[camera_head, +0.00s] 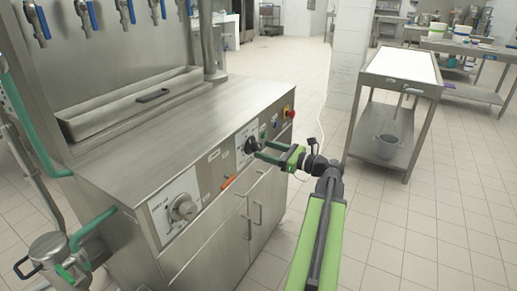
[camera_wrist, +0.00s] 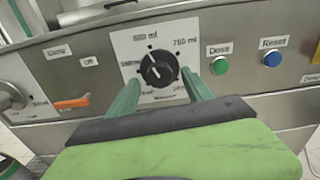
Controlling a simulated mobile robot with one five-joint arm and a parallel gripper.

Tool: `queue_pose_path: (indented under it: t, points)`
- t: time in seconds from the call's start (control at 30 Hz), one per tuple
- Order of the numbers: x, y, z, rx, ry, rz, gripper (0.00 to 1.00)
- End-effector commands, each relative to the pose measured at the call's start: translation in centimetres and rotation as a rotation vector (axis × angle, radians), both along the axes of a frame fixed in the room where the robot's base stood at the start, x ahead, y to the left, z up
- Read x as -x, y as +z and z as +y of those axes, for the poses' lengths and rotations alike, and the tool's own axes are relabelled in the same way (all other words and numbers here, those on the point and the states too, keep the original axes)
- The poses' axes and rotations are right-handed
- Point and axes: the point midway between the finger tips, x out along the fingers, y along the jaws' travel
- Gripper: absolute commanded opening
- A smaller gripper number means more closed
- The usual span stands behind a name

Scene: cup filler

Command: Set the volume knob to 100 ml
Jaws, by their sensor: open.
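The volume knob (camera_wrist: 158,70) is a round black knob on a white dial plate (camera_wrist: 128,42). The plate reads 500 ml at the top and 750 ml at the upper right; the other marks are too small or partly hidden to read. A pale pointer mark shows on the knob, seeming to point toward the top. My gripper (camera_wrist: 160,77) is open, its two green fingers either side of the knob's lower part in the wrist view. I cannot tell whether they touch it. In the head view, my gripper (camera_head: 257,151) reaches the panel at the knob (camera_head: 250,145).
An orange switch (camera_wrist: 72,103) is at left. A larger grey dial (camera_head: 183,208) sits further left on the panel. A steel trolley (camera_head: 400,66) stands at right; the floor between is clear.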

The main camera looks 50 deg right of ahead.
Motion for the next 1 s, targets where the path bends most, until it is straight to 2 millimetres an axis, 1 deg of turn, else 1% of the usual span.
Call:
queue_pose_path:
  t: [0.03,0.1,0.2,0.3,0.53,0.9,1.0]
  points:
    - [-1.0,0.0,0.3,0.0,0.004,0.0,0.59]
    - [-2.0,0.0,0.5,0.0,0.003,0.0,0.59]
    - [-2.9,0.0,0.7,0.0,0.002,0.0,0.59]
    - [-3.3,0.0,0.8,0.0,0.001,0.0,0.59]
    - [-3.3,0.0,0.9,0.0,0.001,0.0,0.59]
    - [-3.3,0.0,0.9,0.0,0.002,0.0,0.11]
    - [-3.3,0.0,0.9,0.0,0.002,0.0,0.0]
